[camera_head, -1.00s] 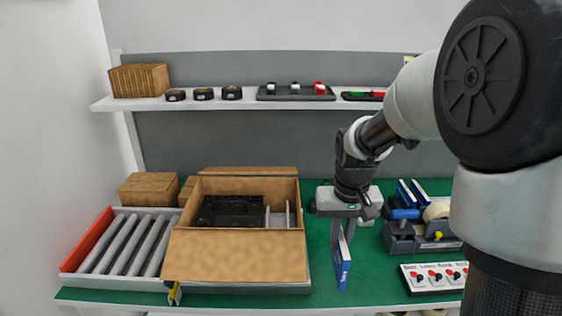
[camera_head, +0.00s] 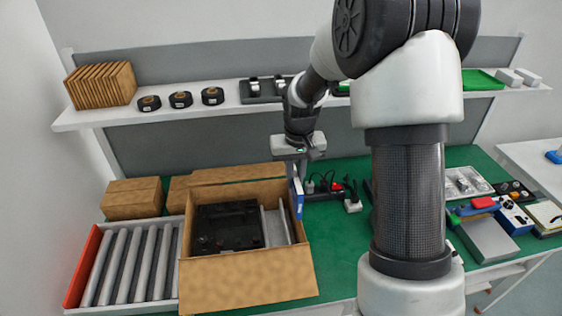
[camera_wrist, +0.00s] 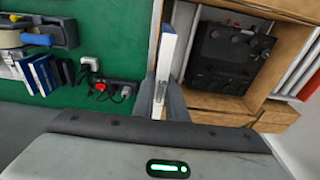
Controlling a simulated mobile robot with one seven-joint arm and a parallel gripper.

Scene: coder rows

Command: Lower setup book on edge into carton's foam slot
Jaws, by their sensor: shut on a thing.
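The setup book (camera_head: 297,197) is a thin blue and white book hanging on edge below my gripper (camera_head: 297,168). My gripper is shut on it; the book also shows edge-on between the fingers in the wrist view (camera_wrist: 166,62). It is at the right wall of the open carton (camera_head: 247,282), above the table; whether it touches the wall I cannot tell. Inside the carton lie a black device (camera_head: 228,226) and, to its right, grey foam strips (camera_head: 275,226) with a narrow slot between them. The slot's depth is hidden.
A roller conveyor (camera_head: 130,262) with a red end stands left of the carton. Closed brown boxes (camera_head: 132,198) stand behind it. A power strip (camera_head: 325,190) with plugs lies right of the book. A shelf (camera_head: 100,116) with tape rolls runs above.

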